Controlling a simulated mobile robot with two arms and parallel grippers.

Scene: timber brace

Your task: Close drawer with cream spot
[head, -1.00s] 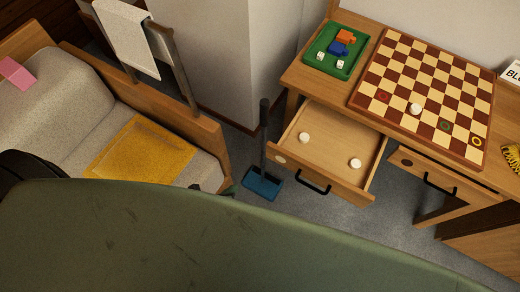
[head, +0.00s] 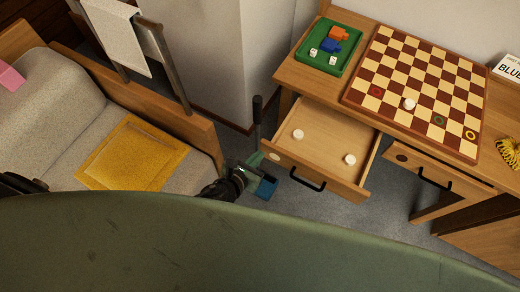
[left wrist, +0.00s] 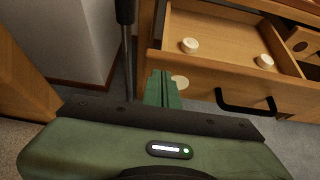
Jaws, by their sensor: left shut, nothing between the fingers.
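The drawer with the cream spot (head: 315,172) is pulled out of the wooden desk, with a black handle on its front. Its cream spot (head: 274,156) is at the left end of the front and also shows in the left wrist view (left wrist: 180,82). Two round cream pieces lie inside the drawer. My left gripper (head: 255,159) is shut and empty, at the left end of the drawer front. In the left wrist view its green fingers (left wrist: 162,88) are beside the spot and partly overlap it; I cannot tell whether they touch. My right gripper is not in view.
A second drawer (head: 440,174) with a dark spot is shut at the right. A checkered board (head: 420,85) and a green tray (head: 313,70) lie on the desk. A blue dustpan (head: 266,189) with an upright handle stands by the drawer. A sofa (head: 90,155) is at the left.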

